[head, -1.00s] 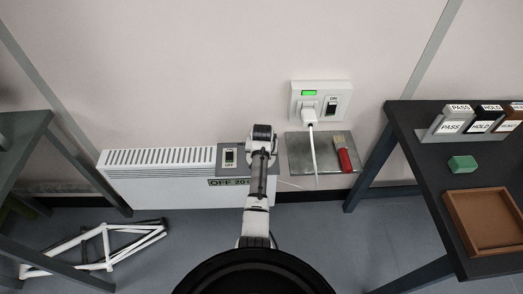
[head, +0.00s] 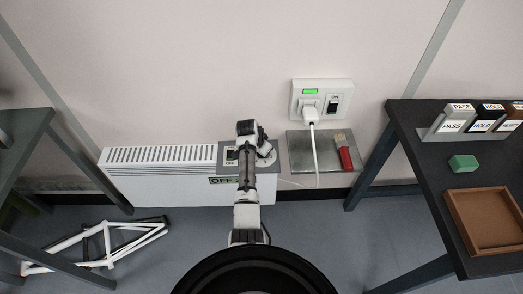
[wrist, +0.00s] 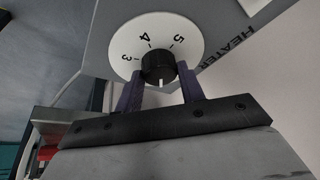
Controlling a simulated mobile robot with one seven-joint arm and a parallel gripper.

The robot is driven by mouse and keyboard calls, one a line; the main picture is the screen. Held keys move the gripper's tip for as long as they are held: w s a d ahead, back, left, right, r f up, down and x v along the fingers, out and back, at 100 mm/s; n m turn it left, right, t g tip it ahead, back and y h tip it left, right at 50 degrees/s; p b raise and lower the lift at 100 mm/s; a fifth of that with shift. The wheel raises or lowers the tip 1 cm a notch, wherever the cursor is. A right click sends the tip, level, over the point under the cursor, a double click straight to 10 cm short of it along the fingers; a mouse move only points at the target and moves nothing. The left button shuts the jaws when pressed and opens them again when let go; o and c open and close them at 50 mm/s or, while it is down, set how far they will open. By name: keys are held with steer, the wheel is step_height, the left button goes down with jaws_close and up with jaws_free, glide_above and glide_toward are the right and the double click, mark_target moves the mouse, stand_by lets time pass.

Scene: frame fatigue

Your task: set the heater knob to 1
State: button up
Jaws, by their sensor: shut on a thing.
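The heater knob (wrist: 158,64) is black and sits at the centre of a white round dial (wrist: 187,32) in the wrist view. The numbers 3, 4 and 5 show on the dial's far part; the near part is hidden by my gripper. A white mark on the knob's near side points toward my gripper's base, and the number it faces is hidden. My gripper (wrist: 160,72) has one finger on each side of the knob and is shut on it. In the head view my arm hides the knob, while the dial (head: 267,154) shows beside my wrist on the white heater (head: 150,182).
The heater's switch (head: 230,156) and label (head: 221,181) are partly covered by my arm. A dark table (head: 430,160) stands at right.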

stand_by(0.4)
steer(key=o, duration=1)
steer(key=shift+r, duration=0.1)
steer(key=b+v, duration=0.1)
steer(key=v, duration=1.2)
steer(key=shift+s+r, duration=0.1)
steer(key=shift+r, duration=0.2)
